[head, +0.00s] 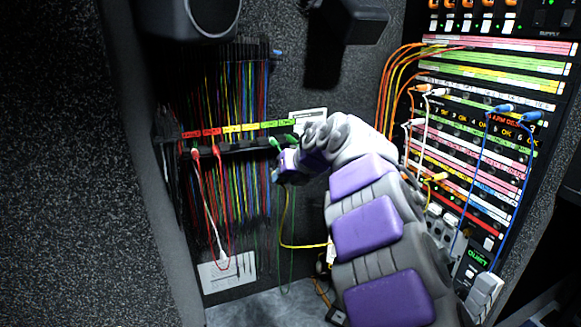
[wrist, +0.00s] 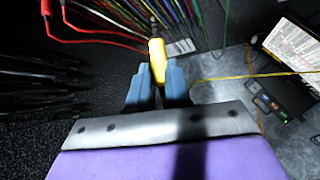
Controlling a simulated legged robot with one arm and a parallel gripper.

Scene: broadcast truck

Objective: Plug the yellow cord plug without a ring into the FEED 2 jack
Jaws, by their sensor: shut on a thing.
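My gripper (head: 285,172) is in front of the hanging cords at the left-centre in the head view. In the wrist view my gripper (wrist: 159,82) is shut on a yellow plug (wrist: 157,62), whose dark tip points away from the wrist. I cannot tell whether this plug has a ring. A yellow cord (head: 287,243) hangs below my gripper and runs right behind my arm. The jack panel (head: 480,130) is at the right, apart from my gripper. Its labels are too small to pick out FEED 2. A yellow-orange plug (head: 438,177) shows on the panel.
A cord rack (head: 235,147) with coloured tags holds many hanging cords, with red and green plugs near my gripper. Blue cords (head: 487,150) and white cords hang across the panel. A dark box (head: 350,18) juts out overhead. Some floor is clear at the bottom.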

